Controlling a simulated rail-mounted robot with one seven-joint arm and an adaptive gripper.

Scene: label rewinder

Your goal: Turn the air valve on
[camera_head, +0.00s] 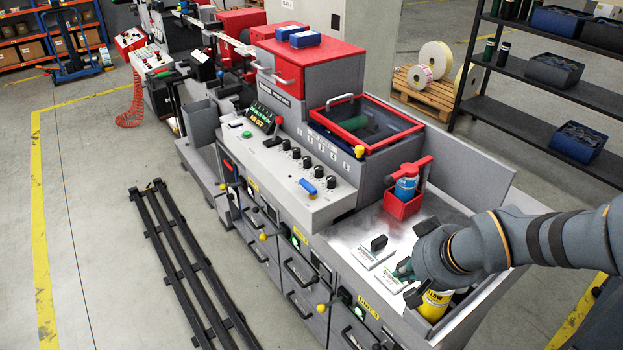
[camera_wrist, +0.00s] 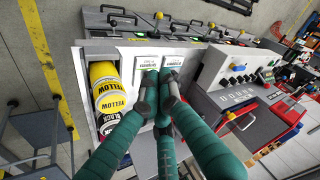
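I cannot be sure which part is the air valve. A blue lever handle (camera_head: 308,187) lies on the front of the grey control panel, below a row of black knobs. It also shows in the wrist view (camera_wrist: 238,68). My gripper (camera_head: 403,272) is low over the metal worktop at the right end of the machine, well apart from the blue lever. In the wrist view its green fingers with dark tips (camera_wrist: 160,88) reach over two white cards (camera_wrist: 147,62). The fingertips are close together; whether they grip anything between them is unclear.
A card with a black block (camera_head: 378,243) lies beside my gripper. A red holder with a blue can (camera_head: 405,188) stands behind. Yellow-knobbed levers (camera_head: 322,307) stick out along the front. Black rails (camera_head: 180,255) lie on the floor.

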